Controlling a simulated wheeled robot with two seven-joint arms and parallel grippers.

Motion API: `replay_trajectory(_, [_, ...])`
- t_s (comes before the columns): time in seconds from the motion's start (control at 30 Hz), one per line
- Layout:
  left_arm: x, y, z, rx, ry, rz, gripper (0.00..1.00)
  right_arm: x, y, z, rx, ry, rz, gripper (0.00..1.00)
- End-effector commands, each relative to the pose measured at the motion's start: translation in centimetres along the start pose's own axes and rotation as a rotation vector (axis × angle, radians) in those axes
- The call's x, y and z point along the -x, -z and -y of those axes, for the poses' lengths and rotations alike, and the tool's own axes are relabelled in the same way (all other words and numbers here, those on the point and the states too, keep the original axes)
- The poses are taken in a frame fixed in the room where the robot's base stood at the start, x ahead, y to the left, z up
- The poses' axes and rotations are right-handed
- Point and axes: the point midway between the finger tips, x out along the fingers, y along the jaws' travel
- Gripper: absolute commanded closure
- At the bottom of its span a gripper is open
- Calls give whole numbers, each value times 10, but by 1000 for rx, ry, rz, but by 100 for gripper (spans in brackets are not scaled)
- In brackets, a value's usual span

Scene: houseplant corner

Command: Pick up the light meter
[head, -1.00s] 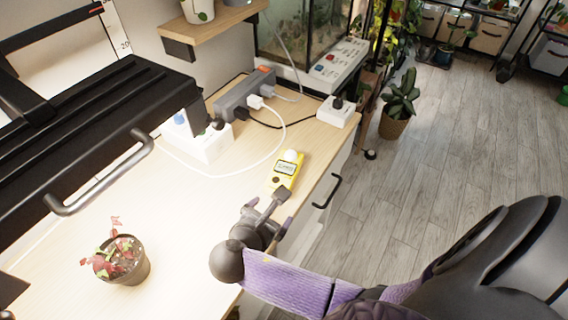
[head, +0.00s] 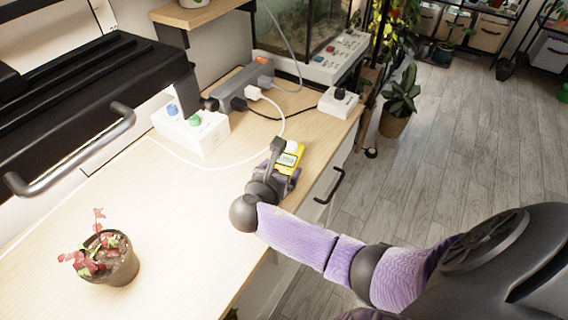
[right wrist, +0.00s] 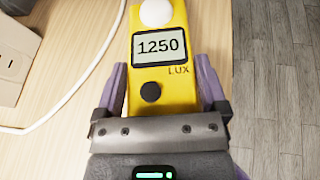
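The light meter (head: 291,157) is a yellow handheld device with a white dome and a grey display, lying on the wooden tabletop near its right edge. In the right wrist view the light meter (right wrist: 162,75) reads 1250 LUX, with a dark round button below. My right gripper (head: 284,163) is down at the meter and partly covers its lower end. In the right wrist view its two purple fingers (right wrist: 163,85) stand on either side of the meter's body, spread open, with no clear grip on it. My left gripper is not in view.
A potted plant with red leaves (head: 107,258) stands at the left front. A white box with knobs (head: 190,128), a grey power strip (head: 241,85) and a white cable (head: 225,167) lie behind the meter. A black lamp (head: 85,105) overhangs the left. The middle tabletop is clear.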

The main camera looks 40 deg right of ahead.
Motion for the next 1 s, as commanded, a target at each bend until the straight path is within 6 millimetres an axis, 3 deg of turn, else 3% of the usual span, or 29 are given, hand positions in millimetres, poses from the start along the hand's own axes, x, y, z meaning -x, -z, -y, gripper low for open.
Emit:
replay_trajectory(0.03, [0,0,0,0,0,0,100,0,0,0,0,0,0,21])
replay_trajectory(0.3, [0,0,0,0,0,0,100,0,0,0,0,0,-1,78])
replay_trajectory(0.53, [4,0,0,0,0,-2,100,2,-4,0,-2,0,0,78])
replay_trajectory(0.8, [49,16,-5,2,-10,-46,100,30,-72,0,-7,-2,3,78])
replay_trajectory(1.0, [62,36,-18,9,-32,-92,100,39,-94,0,-3,0,2,78])
